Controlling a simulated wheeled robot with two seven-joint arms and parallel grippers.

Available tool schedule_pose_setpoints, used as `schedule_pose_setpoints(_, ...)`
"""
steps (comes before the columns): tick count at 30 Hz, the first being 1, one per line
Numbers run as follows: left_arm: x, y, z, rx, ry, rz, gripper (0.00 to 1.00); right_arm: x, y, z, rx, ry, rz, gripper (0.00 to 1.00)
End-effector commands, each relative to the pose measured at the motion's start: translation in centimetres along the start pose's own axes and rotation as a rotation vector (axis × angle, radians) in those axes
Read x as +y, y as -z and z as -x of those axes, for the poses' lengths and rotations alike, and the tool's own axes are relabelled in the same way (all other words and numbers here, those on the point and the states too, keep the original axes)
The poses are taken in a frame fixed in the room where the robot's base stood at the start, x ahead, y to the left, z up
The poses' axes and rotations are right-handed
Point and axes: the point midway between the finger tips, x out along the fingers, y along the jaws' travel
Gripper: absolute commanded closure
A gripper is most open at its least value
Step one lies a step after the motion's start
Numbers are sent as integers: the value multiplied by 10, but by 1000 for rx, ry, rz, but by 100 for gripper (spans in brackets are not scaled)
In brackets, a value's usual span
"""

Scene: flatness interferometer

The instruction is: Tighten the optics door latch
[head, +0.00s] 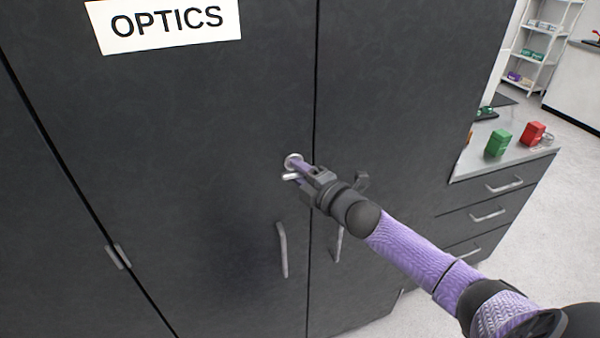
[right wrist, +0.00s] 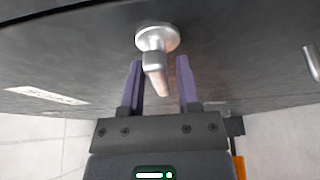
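The optics door (head: 180,130) is a dark panel with a white OPTICS sign (head: 168,22), and it looks closed. Its latch (head: 292,160) is a small silver round base with a short lever, near the door's right edge. My right gripper (head: 300,168) is at the latch and partly covers it. In the right wrist view the latch (right wrist: 157,38) shows its round base and lever between my two purple fingers (right wrist: 158,64). The fingers are open, with a gap on each side of the lever. My left gripper is not in view.
Vertical bar handles (head: 282,250) sit below the latch on both doors. A drawer unit (head: 490,215) stands at the right, with a green block (head: 498,143) and a red block (head: 533,133) on top. A white shelf rack (head: 540,45) stands farther back.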

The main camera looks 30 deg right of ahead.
Motion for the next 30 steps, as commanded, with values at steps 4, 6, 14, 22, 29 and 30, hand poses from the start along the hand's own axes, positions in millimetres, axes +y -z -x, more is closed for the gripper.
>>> schedule_pose_setpoints(4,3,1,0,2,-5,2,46,0,0,0,0,0,0,92)
schedule_pose_setpoints(6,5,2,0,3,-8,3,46,0,0,0,0,0,0,100)
schedule_pose_setpoints(14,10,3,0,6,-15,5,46,0,0,0,0,-1,-3,100)
schedule_pose_setpoints(22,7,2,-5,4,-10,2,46,-2,0,0,-1,-32,-81,100)
schedule_pose_setpoints(29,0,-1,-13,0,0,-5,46,-3,0,0,-2,-101,-250,100)
schedule_pose_setpoints(30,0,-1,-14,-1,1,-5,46,-3,0,0,-2,-116,-285,100)
